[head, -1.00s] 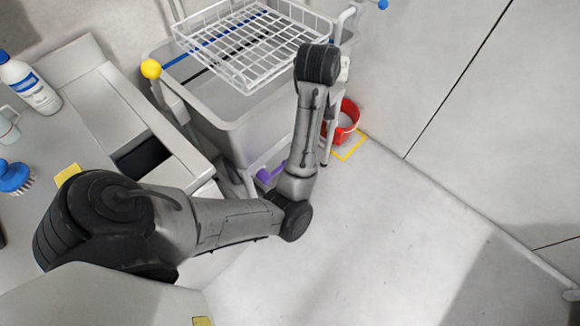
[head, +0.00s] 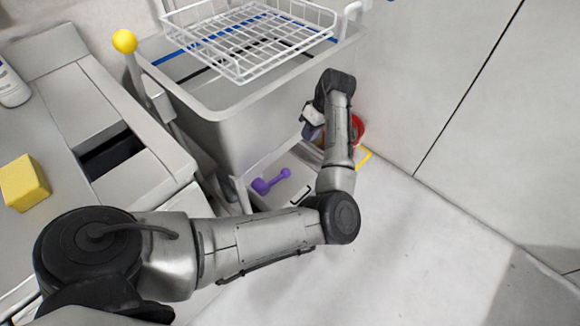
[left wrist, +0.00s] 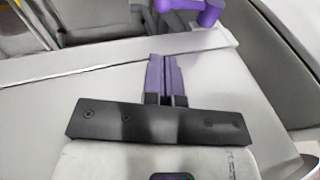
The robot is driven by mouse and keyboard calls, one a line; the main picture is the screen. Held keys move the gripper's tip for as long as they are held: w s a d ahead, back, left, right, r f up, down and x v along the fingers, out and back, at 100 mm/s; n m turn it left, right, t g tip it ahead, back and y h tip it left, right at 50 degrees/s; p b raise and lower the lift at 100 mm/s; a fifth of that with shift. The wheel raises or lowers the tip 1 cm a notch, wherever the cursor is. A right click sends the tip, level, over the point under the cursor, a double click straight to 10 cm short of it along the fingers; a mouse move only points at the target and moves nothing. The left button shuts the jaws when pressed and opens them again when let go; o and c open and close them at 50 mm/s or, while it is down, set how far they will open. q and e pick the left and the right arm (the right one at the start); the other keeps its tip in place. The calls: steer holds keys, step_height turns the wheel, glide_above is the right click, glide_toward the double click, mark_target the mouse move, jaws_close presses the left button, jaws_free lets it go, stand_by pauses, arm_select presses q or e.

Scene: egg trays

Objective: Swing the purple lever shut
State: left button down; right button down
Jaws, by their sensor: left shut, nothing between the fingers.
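The purple lever (head: 270,181) sits low under the front of the grey basin, with a thick knob at its left and a thinner end to the right. It also shows in part at the top edge of the left wrist view (left wrist: 205,12). My left gripper (head: 308,130) is at the right of the lever in the head view, partly hidden by my arm. In the left wrist view its two purple-grey fingers (left wrist: 163,60) are together and empty, with a gap to the lever. My right gripper is not in view.
The grey basin (head: 240,130) with a white wire rack (head: 250,40) stands behind the lever. A red bucket (head: 357,128) is partly hidden behind my arm. A yellow sponge (head: 24,182) lies on the counter at left. The floor at right is clear.

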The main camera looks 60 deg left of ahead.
mark_target(287, 170)
arm_select(q)
steer(key=shift+s, duration=0.1)
stand_by(0.3)
steer(key=shift+f, duration=0.15)
steer(key=b+x, duration=0.7)
steer(key=x, duration=0.5)
steer(key=shift+s, duration=0.1)
steer(key=shift+b+x, duration=0.85)
steer(key=shift+b, duration=0.05)
steer(key=shift+s+d, duration=0.1)
